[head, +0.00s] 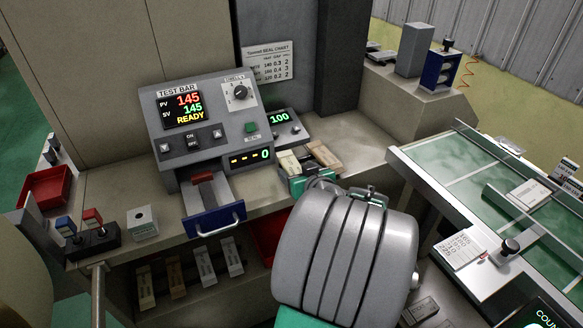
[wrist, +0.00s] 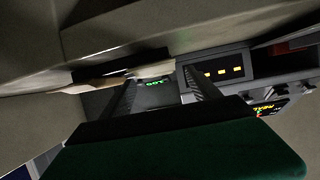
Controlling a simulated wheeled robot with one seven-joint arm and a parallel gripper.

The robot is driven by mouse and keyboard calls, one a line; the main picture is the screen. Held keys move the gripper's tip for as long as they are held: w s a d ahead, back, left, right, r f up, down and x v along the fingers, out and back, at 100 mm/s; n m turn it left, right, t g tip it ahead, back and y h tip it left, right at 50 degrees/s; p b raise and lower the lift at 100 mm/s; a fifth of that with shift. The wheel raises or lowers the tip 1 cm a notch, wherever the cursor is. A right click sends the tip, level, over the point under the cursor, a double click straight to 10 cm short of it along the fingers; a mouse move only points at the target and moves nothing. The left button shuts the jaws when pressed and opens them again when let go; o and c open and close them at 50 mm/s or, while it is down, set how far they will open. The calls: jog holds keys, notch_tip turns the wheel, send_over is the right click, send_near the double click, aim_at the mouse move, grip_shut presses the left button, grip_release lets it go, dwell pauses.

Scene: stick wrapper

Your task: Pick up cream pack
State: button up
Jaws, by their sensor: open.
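The test machine (head: 207,123) with its blue-fronted drawer (head: 213,220) stands close left of the packs. A small unit reading 100 (head: 281,125) is behind them. A green conveyor (head: 470,165) runs at the right. Several packs stand on the shelf below.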

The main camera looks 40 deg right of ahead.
aim_at(293, 168)
jog(key=x, duration=0.2)
jog(key=shift+w+d+f, duration=0.15)
jog(key=shift+w+f, duration=0.05)
jog(key=shift+w, duration=0.15)
jog(key=shift+s, duration=0.1)
jog(key=shift+c, duration=0.3)
jog(key=c, duration=1.3)
jog(key=shift+c, duration=0.2)
jog(key=shift+r, duration=0.15)
